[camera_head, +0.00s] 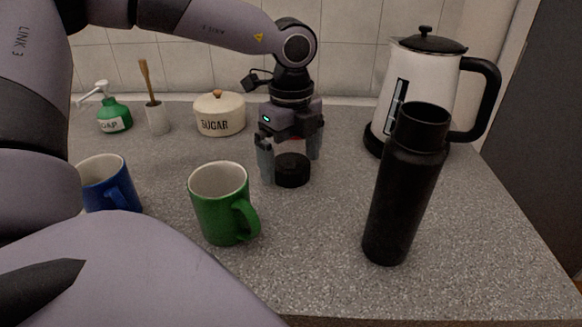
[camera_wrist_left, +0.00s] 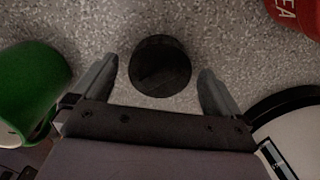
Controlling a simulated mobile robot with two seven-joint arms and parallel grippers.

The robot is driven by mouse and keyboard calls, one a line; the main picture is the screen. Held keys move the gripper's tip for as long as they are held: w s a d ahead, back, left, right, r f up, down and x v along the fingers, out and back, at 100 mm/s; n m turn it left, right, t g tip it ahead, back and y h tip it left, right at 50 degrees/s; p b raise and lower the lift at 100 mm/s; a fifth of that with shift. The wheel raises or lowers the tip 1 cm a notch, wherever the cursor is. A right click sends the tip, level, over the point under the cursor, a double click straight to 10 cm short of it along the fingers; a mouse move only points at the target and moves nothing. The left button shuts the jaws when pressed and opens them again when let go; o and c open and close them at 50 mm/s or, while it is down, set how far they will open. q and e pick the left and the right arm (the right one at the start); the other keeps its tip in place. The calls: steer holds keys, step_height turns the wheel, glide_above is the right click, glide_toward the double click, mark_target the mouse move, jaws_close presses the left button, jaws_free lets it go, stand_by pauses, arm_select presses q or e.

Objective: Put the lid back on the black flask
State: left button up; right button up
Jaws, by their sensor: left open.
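The black flask (camera_head: 402,190) stands upright and uncapped on the counter at the right front in the head view. Its round black lid (camera_head: 292,170) sits on the counter, left of and behind the flask. My left gripper (camera_head: 290,172) points down over the lid with its fingers open. In the left wrist view the lid (camera_wrist_left: 160,66) lies just ahead of and between the open fingertips (camera_wrist_left: 160,85), with a gap on each side. The fingers do not touch it there. The right gripper is not in view.
A green mug (camera_head: 220,203) stands left of my gripper, a blue mug (camera_head: 107,184) farther left. Behind are a sugar pot (camera_head: 220,113), brush holder (camera_head: 157,118) and soap bottle (camera_head: 114,115). A white kettle (camera_head: 425,75) stands behind the flask. The counter between lid and flask is clear.

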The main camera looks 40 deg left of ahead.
arm_select(q)
steer(key=c, duration=1.1)
steer(key=shift+r+p, duration=1.75)
steer(key=shift+r, duration=12.3)
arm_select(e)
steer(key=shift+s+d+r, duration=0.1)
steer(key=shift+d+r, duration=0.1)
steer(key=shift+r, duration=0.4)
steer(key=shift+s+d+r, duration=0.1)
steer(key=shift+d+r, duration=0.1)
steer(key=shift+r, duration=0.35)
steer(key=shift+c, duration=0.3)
